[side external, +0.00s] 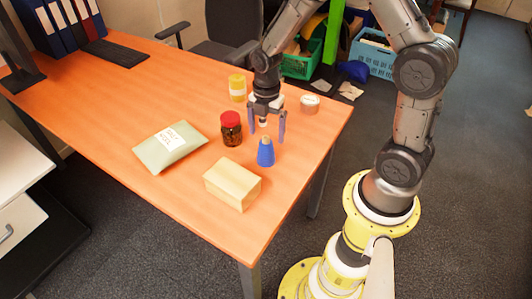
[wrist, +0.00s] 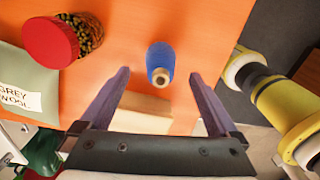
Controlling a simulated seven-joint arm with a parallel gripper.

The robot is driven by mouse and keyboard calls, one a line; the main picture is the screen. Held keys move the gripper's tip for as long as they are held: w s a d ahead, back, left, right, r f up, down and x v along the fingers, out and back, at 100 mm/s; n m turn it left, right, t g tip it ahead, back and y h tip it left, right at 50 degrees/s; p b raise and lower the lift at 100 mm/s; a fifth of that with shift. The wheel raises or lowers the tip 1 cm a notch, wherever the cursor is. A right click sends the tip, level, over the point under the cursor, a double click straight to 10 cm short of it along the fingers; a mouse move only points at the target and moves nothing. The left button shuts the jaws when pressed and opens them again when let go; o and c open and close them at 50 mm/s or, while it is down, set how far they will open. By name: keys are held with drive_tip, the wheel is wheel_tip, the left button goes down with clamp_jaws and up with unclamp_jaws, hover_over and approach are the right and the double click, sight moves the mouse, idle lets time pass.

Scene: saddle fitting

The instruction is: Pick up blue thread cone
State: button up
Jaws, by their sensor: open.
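The blue thread cone (side external: 265,152) stands upright on the orange table, near its right end. In the wrist view the cone (wrist: 160,62) shows from above, with its tan tip toward the camera, ahead of and roughly between the fingers. My gripper (side external: 266,136) is open and empty, pointing down above the table close to the cone. In the wrist view the two purple-grey fingers of my gripper (wrist: 158,78) are spread wide, and neither touches the cone.
A red-lidded jar (side external: 231,129) stands left of the cone, and a tan block (side external: 232,184) lies in front. A labelled grey-green packet (side external: 170,147), a yellow container (side external: 237,88) and a small round tin (side external: 310,103) are also on the table (side external: 110,105). Its right edge is close.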

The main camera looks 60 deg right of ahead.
sight(266, 146)
drive_tip(key=shift+s+a+f, duration=0.1)
drive_tip(key=shift+a+f, duration=0.1)
drive_tip(key=shift+f, duration=1.3)
drive_tip(key=shift+a+f, duration=0.15)
drive_tip(key=shift+f, duration=1.3)
drive_tip(key=shift+c, duration=0.3)
drive_tip(key=c, duration=1.4)
drive_tip(key=shift+r, duration=0.1)
clamp_jaws()
drive_tip(key=shift+r, duration=0.1)
